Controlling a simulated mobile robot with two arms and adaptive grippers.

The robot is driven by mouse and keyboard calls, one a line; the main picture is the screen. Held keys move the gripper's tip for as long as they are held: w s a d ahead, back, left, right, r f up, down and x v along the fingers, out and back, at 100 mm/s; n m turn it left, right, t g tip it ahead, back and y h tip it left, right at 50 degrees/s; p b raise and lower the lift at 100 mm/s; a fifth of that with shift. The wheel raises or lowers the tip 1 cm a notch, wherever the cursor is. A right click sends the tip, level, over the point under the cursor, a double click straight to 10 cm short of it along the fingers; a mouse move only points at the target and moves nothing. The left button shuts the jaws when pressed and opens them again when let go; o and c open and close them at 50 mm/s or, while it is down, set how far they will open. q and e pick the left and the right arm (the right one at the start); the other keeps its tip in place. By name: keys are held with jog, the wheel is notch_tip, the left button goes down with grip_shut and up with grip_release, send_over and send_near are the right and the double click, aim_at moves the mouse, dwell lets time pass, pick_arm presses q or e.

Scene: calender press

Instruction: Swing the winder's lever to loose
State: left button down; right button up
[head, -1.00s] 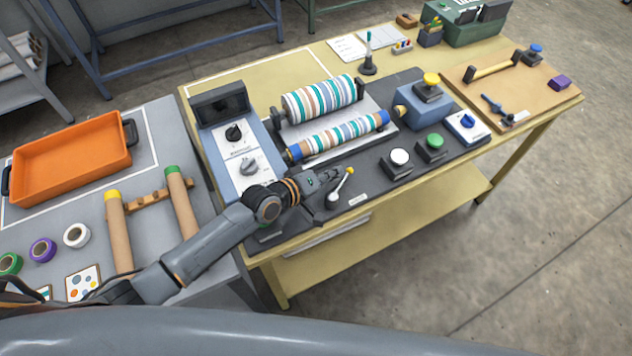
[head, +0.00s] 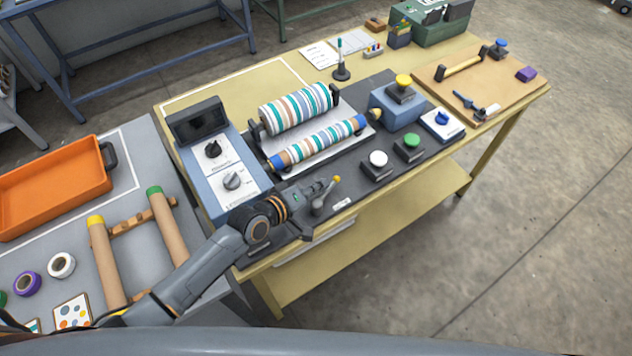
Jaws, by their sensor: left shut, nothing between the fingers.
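The winder's lever (head: 336,180) is a short stick with a yellow tip at the front edge of the dark machine bed, in the middle of the head view. Its grey pivot (head: 318,208) stands next to a small white label. The lever leans up and to the right. My left gripper (head: 325,186) is shut with nothing in it. Its fingertips are right at the lever's shaft and hide part of it; I cannot tell whether they touch. My right gripper is out of view.
The striped rollers (head: 297,108) lie behind the lever. A blue control box (head: 226,178) with dials stands left of them. White (head: 378,159) and green (head: 409,142) push buttons stand to the right. An orange tray (head: 55,185) and cardboard tubes lie on the left table.

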pick_arm(q)
jog(key=shift+s+a, duration=0.1)
jog(key=shift+s, duration=0.1)
jog(key=shift+s+a+r, duration=0.1)
jog(key=shift+s+a, duration=0.15)
jog(key=v, duration=1.1)
jog(key=shift+r, duration=0.15)
